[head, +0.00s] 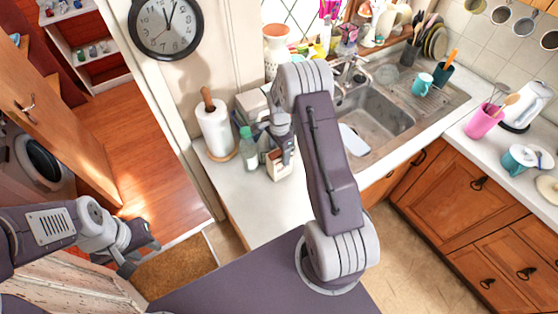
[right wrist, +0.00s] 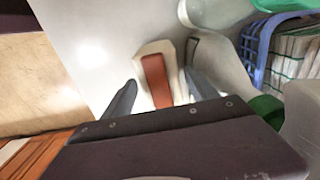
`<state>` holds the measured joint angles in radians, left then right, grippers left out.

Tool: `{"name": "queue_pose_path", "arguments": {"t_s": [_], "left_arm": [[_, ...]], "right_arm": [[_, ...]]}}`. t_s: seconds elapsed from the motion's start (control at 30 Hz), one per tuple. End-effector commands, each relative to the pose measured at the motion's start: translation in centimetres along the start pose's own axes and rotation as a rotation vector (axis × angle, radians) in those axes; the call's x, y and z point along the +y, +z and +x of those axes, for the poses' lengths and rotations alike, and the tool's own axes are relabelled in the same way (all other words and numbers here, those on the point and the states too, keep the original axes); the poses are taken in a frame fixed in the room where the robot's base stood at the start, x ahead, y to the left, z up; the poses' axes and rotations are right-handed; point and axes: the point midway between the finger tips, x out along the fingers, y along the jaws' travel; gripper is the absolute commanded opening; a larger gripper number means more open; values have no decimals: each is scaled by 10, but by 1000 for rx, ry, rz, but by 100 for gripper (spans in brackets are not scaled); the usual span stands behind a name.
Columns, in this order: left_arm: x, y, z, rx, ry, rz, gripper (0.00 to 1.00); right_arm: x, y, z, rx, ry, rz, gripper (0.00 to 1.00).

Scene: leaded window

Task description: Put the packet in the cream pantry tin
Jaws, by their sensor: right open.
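A small cream packet-like thing (head: 280,166) stands on the counter; in the right wrist view it (right wrist: 143,56) shows a brown strip. My right gripper (head: 284,152) is above it. In the right wrist view the fingers (right wrist: 160,98) are apart, one on each side of it, and hold nothing. A pale box (head: 251,103) stands behind, partly hidden by my right arm; it may be the cream pantry tin, but I cannot tell for sure. My left gripper (head: 138,255) is low at the left, away from the counter; its jaw gap is unclear.
A green-capped bottle (head: 248,150) stands close beside the packet-like thing. A paper towel roll (head: 214,128) is further left. A blue basket (right wrist: 254,48) with papers shows in the right wrist view. The sink (head: 375,120) is to the right. The front counter (head: 265,208) is clear.

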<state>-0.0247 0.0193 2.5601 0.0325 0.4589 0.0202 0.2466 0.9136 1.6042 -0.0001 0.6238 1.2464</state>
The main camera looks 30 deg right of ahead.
Motion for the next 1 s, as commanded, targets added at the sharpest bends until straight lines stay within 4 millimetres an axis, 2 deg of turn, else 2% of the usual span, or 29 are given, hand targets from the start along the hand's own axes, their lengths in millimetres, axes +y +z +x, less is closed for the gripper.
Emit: {"name": "queue_pose_path", "arguments": {"t_s": [0.03, 0.07, 0.2, 0.43, 0.47, 0.6, 0.7, 1.0], "left_arm": [[0, -2, -14, 1, 0, 0, 36], [0, -2, -17, 1, 0, 0, 36], [0, -2, -20, 1, 0, 0, 36], [0, -2, -19, 0, 0, 0, 36], [0, -2, -19, 0, 0, 0, 36], [0, -2, -19, 0, 0, 0, 36], [0, -2, -19, 0, 0, 0, 36], [0, -2, -18, 1, 0, 0, 36]], "right_arm": [[1, 2, 3, -2, 7, -1, 67], [1, 2, 8, -2, 6, -1, 67], [0, 2, 30, -1, 3, 0, 67], [-1, 1, 34, 0, -1, 0, 67], [-1, 1, 34, 0, -1, 0, 62], [-1, 1, 34, 0, 0, 0, 23], [-1, 1, 34, 0, -1, 0, 0], [-2, 1, 32, 1, -3, 0, 0]]}}
